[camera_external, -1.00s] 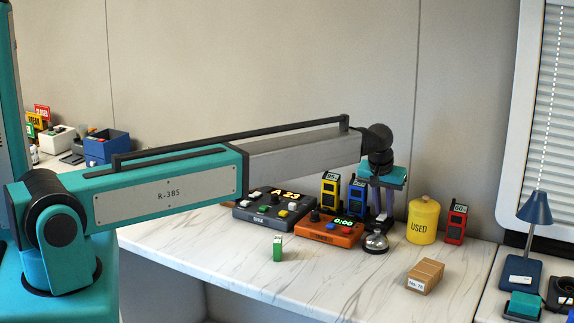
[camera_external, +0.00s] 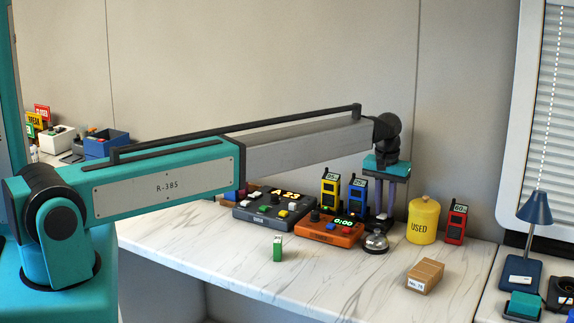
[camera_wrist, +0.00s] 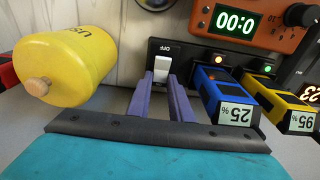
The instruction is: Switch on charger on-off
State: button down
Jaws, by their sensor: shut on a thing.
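The white charger on-off switch (camera_wrist: 161,68) stands on the black charger panel (camera_wrist: 196,50), near an "OFF" marking, in the wrist view. My gripper (camera_wrist: 161,82) points at the panel, with a purple finger on each side of the switch and the fingertips closed on it. In the external view my gripper (camera_external: 381,215) reaches down behind the bell, beside the blue battery. There the switch is hidden. A blue battery (camera_wrist: 224,92) marked 25 and a yellow battery (camera_wrist: 286,103) marked 95 sit in the charger, by an orange and a green light.
A yellow "USED" canister (camera_external: 422,220) stands close to the right of my gripper, with a red battery (camera_external: 456,222) beyond it. An orange timer box (camera_external: 330,230) and a bell (camera_external: 375,241) stand in front. The front of the marble counter is mostly clear.

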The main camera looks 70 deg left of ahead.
aim_at(383, 216)
jog(key=c, duration=1.6)
grip_release()
jog(key=shift+r, duration=0.1)
jog(key=r+b, duration=0.1)
jog(key=r, duration=0.3)
jog(key=r+b, duration=0.1)
jog(key=r, duration=0.4)
jog(key=s+d+r+b, duration=0.1)
jog(key=r, duration=0.3)
jog(key=shift+r, duration=0.3)
